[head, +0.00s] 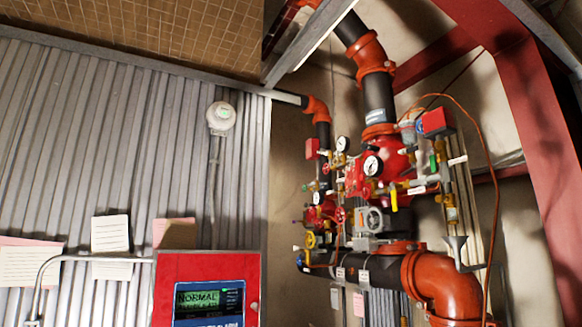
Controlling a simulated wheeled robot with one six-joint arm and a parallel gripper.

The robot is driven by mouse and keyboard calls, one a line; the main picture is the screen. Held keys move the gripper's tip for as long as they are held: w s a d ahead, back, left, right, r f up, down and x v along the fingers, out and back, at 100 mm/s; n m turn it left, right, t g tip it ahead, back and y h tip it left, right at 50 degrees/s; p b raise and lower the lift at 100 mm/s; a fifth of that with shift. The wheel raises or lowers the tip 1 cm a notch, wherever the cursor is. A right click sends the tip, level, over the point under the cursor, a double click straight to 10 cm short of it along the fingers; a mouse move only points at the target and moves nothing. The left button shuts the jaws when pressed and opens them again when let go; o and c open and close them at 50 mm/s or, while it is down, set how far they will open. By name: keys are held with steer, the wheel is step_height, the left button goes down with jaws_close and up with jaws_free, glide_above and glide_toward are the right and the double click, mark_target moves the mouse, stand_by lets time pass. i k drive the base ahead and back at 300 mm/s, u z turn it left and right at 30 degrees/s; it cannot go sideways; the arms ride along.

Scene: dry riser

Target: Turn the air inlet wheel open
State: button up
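The dry riser valve assembly (385,165) stands at the right, with red bodies, gauges, small valves and thin pipes. A small red handwheel (341,215) shows at its middle left. I cannot tell which wheel is the air inlet wheel, nor how far either is turned. My gripper is not in view.
A red panel (207,265) reading NORMAL stands at the bottom centre. Ribbed metal wall (100,150) fills the left. A large orange elbow (447,285) and red steel beam (530,130) bound the right. A bent grey conduit (95,258) is lower left.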

mark_target(329, 167)
steer(key=u, duration=0.3)
steer(key=k, duration=0.35)
steer(key=z, duration=0.35)
steer(key=i, duration=0.65)
steer(key=z, duration=0.6)
steer(key=i, duration=0.85)
steer(key=u, duration=0.85)
steer(key=i, duration=0.55)
steer(key=u, duration=0.65)
